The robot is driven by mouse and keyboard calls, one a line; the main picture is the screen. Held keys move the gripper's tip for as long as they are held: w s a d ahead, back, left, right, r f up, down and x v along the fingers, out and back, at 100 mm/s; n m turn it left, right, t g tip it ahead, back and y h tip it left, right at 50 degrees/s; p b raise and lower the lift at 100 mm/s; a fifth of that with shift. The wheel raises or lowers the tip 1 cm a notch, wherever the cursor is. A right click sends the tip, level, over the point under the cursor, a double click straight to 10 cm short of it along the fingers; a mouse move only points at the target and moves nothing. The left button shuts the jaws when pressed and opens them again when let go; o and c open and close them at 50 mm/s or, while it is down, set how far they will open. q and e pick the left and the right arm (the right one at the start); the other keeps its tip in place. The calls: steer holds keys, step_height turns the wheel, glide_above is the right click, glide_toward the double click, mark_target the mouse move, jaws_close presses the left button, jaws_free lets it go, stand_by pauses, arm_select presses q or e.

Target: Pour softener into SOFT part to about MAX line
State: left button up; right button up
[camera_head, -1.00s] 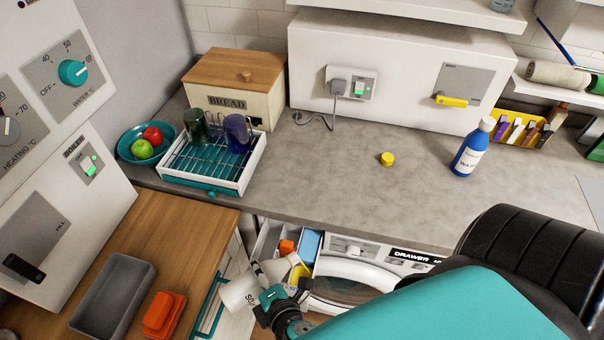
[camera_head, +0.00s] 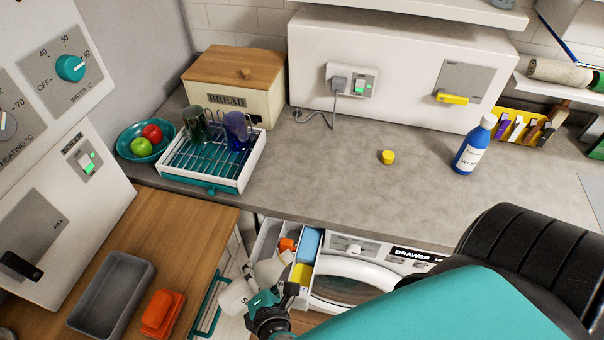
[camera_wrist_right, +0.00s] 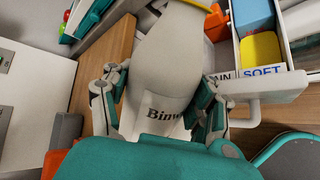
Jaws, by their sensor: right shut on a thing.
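In the right wrist view, the fingers (camera_wrist_right: 160,98) grip both sides of the bottle (camera_wrist_right: 165,65), which has dark lettering. Its neck points to the top edge, where a yellow rim shows; the mouth is cut off. The SOFT label (camera_wrist_right: 264,71) is on the drawer front, below a yellow surface (camera_wrist_right: 261,47) and a blue block (camera_wrist_right: 252,16). The liquid level and MAX line cannot be made out. My left gripper is not in view.
A yellow cap (camera_head: 387,158) and a blue bottle (camera_head: 472,146) stand on the grey counter (camera_head: 330,190), whose edge overhangs the drawer. The dryer door (camera_head: 345,286) is right of the drawer. A grey tray (camera_head: 88,318) and an orange box (camera_head: 162,313) sit on the wooden top.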

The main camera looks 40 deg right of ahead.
mark_target(263, 267)
steer(key=shift+r+p, duration=0.3)
steer(key=shift+p, duration=0.05)
steer(key=r+n+h+p, duration=0.1)
steer(key=p, duration=0.1)
steer(key=d+r+n+h+p, duration=0.1)
steer(key=r+n+h+p, duration=0.1)
steer(key=p, duration=0.1)
steer(key=shift+d+r+t+p, duration=0.3)
steer(key=shift+d, duration=0.05)
steer(key=shift+r+n+t+h, duration=0.1)
steer(key=shift+n+t+h, duration=0.2)
steer(key=shift+n+h, duration=0.35)
steer(key=shift+a+r+n+t+h+p, duration=0.25)
steer(key=shift+r+n+t+h+p, duration=0.1)
steer(key=shift+r+n+p, duration=0.65)
steer(key=shift+a+f+n+b, duration=0.1)
steer(key=shift+f+n+b, duration=0.1)
steer(key=shift+n+b, duration=0.2)
steer(key=shift+a+f+n+t+h, duration=0.15)
steer(key=shift+n+t+h, duration=0.55)
steer(key=shift+n, duration=0.35)
steer(key=shift+r, duration=0.45)
step_height(263, 267, up, 4)
steer(key=p, duration=0.3)
steer(key=shift+p, duration=0.4)
steer(key=shift+r, duration=1.15)
